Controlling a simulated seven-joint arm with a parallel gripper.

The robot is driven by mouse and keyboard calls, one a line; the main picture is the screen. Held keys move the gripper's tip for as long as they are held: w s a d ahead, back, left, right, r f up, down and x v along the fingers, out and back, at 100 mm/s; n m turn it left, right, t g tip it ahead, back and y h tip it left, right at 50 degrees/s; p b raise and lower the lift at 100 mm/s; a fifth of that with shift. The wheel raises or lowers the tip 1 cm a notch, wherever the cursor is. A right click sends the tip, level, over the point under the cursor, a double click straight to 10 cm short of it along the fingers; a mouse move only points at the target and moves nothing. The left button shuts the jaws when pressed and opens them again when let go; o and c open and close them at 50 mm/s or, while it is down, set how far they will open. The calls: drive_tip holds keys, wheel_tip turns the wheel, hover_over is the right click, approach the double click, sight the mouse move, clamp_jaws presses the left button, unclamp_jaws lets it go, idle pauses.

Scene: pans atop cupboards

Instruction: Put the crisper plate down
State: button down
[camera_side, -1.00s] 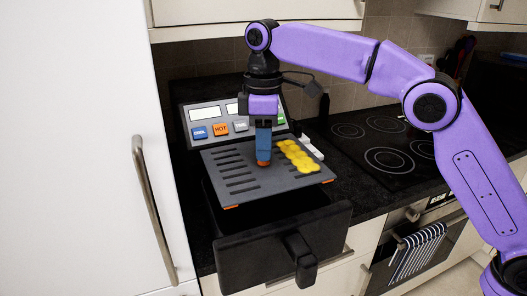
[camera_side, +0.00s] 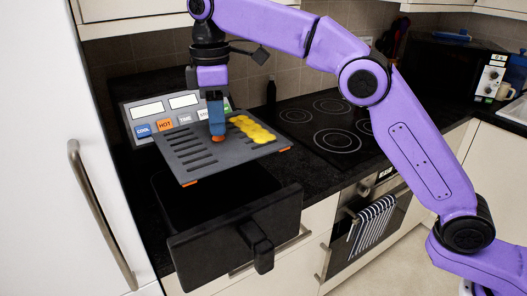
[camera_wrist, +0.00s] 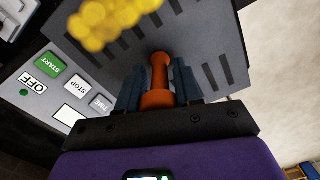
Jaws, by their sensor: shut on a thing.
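The crisper plate (camera_side: 192,148) is a dark grey slotted tray with orange corner feet. Several yellow slices (camera_side: 250,127) lie on its right part. My gripper (camera_side: 217,136) is shut on the plate's orange central knob; the wrist view shows the knob (camera_wrist: 160,80) between the blue fingers. The plate hangs roughly level above the open black drawer (camera_side: 185,238), apart from it. The plate (camera_wrist: 190,40) and the slices (camera_wrist: 110,20) also show in the wrist view.
A control panel (camera_side: 150,115) with coloured buttons stands behind the plate. The black hob (camera_side: 325,120) is to the right. A tall white door (camera_side: 55,180) stands close on the left. A striped towel (camera_side: 372,225) hangs on the oven below.

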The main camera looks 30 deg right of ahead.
approach(259, 128)
wheel_tip(259, 128, down, 5)
drive_tip(key=shift+w+f, duration=0.1)
drive_tip(key=shift+f, duration=0.05)
drive_tip(key=s+d+f+m, duration=0.4)
drive_tip(key=d+f+m, duration=0.3)
drive_tip(key=d+f, duration=0.5)
drive_tip(key=s+d+f+m, duration=0.4)
drive_tip(key=d+f+m, duration=0.35)
drive_tip(key=d, duration=0.95)
drive_tip(key=w+a+r+n, duration=0.5)
drive_tip(key=a+r+n, duration=0.35)
drive_tip(key=n, duration=0.55)
drive_tip(key=shift+n, duration=0.25)
drive_tip(key=w+f, duration=0.3)
drive_tip(key=w, duration=0.1)
drive_tip(key=w+a+f, duration=0.1)
drive_tip(key=w+f, duration=0.2)
drive_tip(key=w, duration=0.2)
drive_tip(key=w+f, duration=0.3)
drive_tip(key=w, duration=0.2)
drive_tip(key=shift+a+f, duration=0.3)
drive_tip(key=shift+f, duration=0.05)
drive_tip(key=shift+w+f, duration=0.15)
drive_tip(key=shift+f, duration=1.5)
